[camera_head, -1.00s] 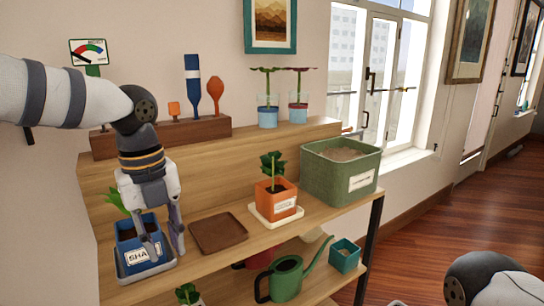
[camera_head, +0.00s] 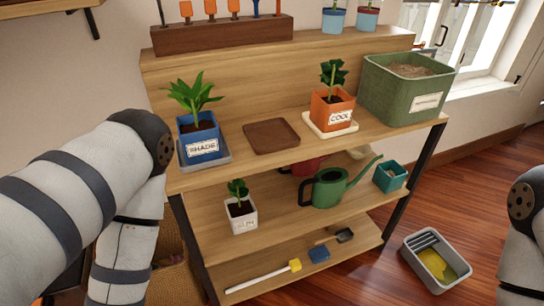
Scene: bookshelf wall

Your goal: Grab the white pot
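The white pot (camera_head: 242,218) holds a small green plant and stands on the left part of the middle shelf (camera_head: 275,228). It has a label on its front that is too small to read. My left arm comes in at the left, in front of the shelf's left side, and bends downward; its gripper is out of view. My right arm shows at the right edge, and its gripper is out of view too. Nothing covers the white pot from this view.
Above are a blue pot (camera_head: 200,140), brown tray (camera_head: 268,138), orange pot (camera_head: 325,115) and green bin (camera_head: 385,95). A green watering can (camera_head: 327,190) and teal pot (camera_head: 389,178) share the middle shelf. Tools lie below; a grey paint tray (camera_head: 415,268) is on the floor.

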